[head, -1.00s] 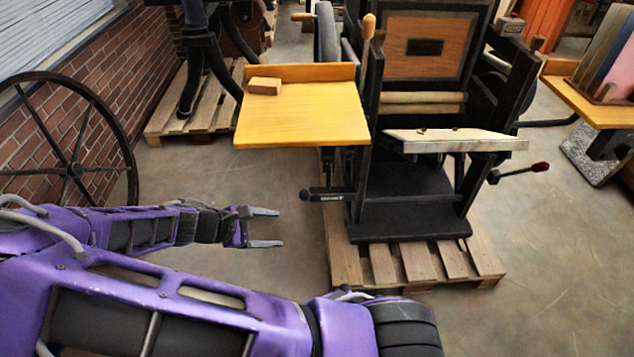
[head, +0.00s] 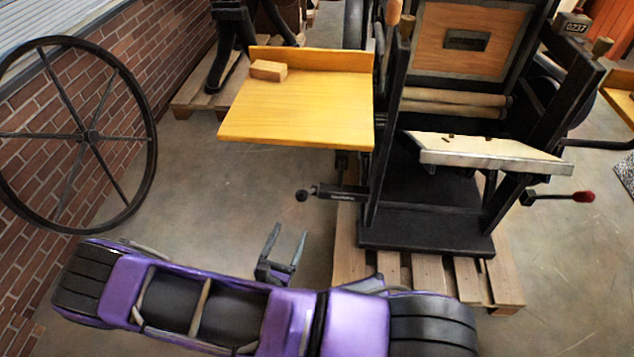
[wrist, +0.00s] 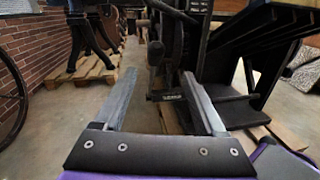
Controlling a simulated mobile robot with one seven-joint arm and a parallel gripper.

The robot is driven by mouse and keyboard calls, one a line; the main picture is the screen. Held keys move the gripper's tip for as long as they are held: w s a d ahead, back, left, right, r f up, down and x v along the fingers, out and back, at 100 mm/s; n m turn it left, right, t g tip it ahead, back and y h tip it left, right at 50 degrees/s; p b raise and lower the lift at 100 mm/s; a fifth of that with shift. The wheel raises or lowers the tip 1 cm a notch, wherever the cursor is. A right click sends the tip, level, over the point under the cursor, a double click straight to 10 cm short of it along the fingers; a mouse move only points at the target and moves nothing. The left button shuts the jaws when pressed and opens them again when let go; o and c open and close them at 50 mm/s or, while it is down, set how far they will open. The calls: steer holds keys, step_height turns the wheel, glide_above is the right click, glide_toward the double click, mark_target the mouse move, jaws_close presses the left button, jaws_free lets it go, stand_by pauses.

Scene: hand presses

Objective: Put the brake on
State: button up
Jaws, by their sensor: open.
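A black hand press (head: 440,222) stands on a wooden pallet (head: 430,275). A short black lever with a round black knob (head: 330,192) sticks out leftward, low on its left side; it carries small light lettering too small to read. The lever also shows in the wrist view (wrist: 165,97), beyond and between my fingers. A second lever with a red knob (head: 583,197) sticks out on the right side. I cannot tell from lettering which lever is the brake. My gripper (head: 290,230) is open and empty, below and left of the black-knobbed lever, apart from it, fingers pointing toward it.
A yellow side table (head: 300,110) with a small wooden block (head: 268,70) overhangs the lever's area. A big spoked black wheel (head: 84,135) stands left by the brick wall (head: 150,60). Bare floor (head: 215,195) lies between the wheel and the press.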

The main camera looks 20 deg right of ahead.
steer(key=shift+y, duration=0.5)
steer(key=x, duration=0.8)
steer(key=b+x, duration=0.1)
steer(key=x, duration=0.8)
steer(key=shift+w+a+f, duration=0.1)
steer(key=shift+w+a, duration=0.1)
steer(key=shift+w, duration=0.05)
jaws_close()
